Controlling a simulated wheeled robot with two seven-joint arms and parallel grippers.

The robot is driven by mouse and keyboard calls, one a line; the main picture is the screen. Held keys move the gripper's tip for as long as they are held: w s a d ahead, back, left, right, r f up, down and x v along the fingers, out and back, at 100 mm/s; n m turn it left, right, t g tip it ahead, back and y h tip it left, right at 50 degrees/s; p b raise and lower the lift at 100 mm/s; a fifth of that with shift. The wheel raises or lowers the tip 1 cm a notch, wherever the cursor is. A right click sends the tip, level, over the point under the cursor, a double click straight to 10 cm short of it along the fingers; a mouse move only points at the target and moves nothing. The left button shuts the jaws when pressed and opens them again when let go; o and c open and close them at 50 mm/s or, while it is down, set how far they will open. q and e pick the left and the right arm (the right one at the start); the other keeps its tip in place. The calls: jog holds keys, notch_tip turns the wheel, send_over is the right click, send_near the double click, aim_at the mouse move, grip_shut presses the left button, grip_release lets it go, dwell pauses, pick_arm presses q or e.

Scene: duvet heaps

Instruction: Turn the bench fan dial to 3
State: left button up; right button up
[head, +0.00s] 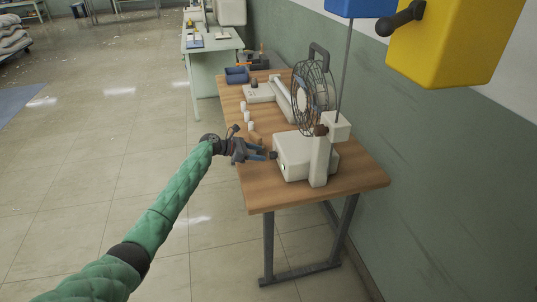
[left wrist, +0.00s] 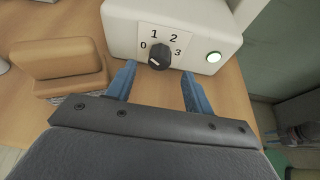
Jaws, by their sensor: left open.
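The bench fan's white base (head: 290,158) sits near the front of the wooden table, its round dark cage (head: 312,88) above and behind it. In the left wrist view the black dial (left wrist: 159,57) is on the base's front panel (left wrist: 120,32), with 0, 1, 2 and 3 printed around it. I cannot tell for sure which number its mark faces. My left gripper (head: 267,154) is open at the panel. In the left wrist view its blue fingertips (left wrist: 158,71) stand apart on either side of the dial, with no contact visible.
A wooden-backed brush (left wrist: 62,62) lies left of the base. A lit round button (left wrist: 213,57) is right of the dial. Small white items (head: 248,115) stand along the table's left edge. A yellow box (head: 450,42) hangs at the upper right.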

aim_at(273, 155)
pick_arm(q)
jog(key=shift+p+x, duration=0.55)
jog(key=shift+x, duration=2.05)
pick_arm(e)
jog(key=shift+s+d+f, duration=0.15)
jog(key=shift+s+f, duration=0.05)
jog(key=shift+f, duration=0.8)
jog(key=shift+s+d+f, duration=0.1)
jog(key=shift+s+f, duration=0.1)
jog(key=shift+f, duration=0.8)
pick_arm(q)
jog(key=c, duration=1)
